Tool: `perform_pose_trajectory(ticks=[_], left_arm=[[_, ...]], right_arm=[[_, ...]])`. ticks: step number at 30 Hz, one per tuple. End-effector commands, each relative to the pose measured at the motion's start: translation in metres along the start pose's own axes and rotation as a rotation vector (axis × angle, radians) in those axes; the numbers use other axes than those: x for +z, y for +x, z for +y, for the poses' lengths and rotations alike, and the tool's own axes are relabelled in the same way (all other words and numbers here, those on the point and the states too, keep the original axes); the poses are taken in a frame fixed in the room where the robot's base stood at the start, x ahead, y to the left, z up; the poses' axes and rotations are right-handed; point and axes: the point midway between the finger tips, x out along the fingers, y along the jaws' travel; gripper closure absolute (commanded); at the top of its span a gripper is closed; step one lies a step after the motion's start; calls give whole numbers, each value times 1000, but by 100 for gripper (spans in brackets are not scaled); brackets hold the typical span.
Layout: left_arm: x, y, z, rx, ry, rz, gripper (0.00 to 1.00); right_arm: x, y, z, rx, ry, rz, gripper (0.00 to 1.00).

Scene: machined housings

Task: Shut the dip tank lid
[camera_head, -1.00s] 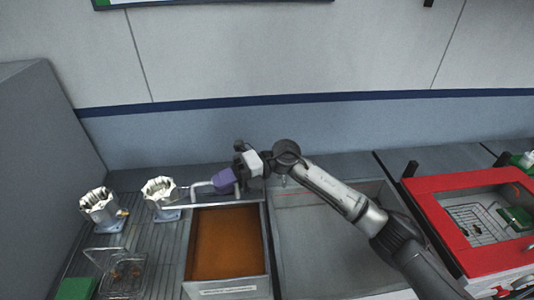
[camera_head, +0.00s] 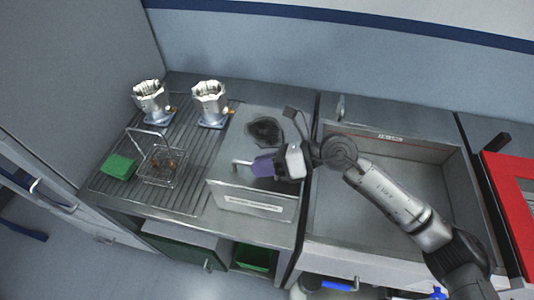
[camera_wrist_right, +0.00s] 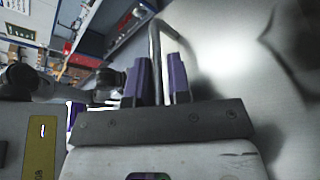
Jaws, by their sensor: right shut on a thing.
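The dip tank lid (camera_head: 232,135) is a flat grey metal plate lying over the dip tank (camera_head: 225,200), whose labelled front wall faces me. The orange-brown liquid is hidden beneath it. Its bent bar handle (camera_head: 241,163) is near the front edge. My right gripper (camera_head: 256,167), with purple fingers, is shut on this handle. In the right wrist view the handle (camera_wrist_right: 155,55) runs between the two fingers (camera_wrist_right: 157,82), and the shiny lid surface (camera_wrist_right: 225,70) lies alongside. Whether a thin gap remains under the lid, I cannot tell. My left gripper is not in view.
Two metal fluted housings (camera_head: 152,99) (camera_head: 210,102) stand on the ribbed drainboard left of the tank. A wire basket (camera_head: 162,165) and a green block (camera_head: 118,166) are in front of them. An empty sink (camera_head: 390,160) lies right, then a red-framed unit (camera_head: 508,185).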

Motion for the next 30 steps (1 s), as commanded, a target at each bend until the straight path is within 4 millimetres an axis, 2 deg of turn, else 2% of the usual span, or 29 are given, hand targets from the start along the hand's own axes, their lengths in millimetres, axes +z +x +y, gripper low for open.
perform_pose_trajectory(ticks=[1,6,19,20,21,26,30], left_arm=[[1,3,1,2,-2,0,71],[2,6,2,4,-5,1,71],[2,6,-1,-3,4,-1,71],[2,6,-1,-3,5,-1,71],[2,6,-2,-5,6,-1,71],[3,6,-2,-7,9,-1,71],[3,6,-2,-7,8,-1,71]], right_arm=[[-6,3,0,3,-7,6,100],[-11,5,-2,-8,-33,7,100],[-13,6,-4,-12,-37,7,100],[-13,6,-4,-12,-37,7,81],[-13,6,-4,-12,-37,7,77],[-12,5,-5,-14,-38,6,62],[-12,5,-5,-16,-38,5,62]])
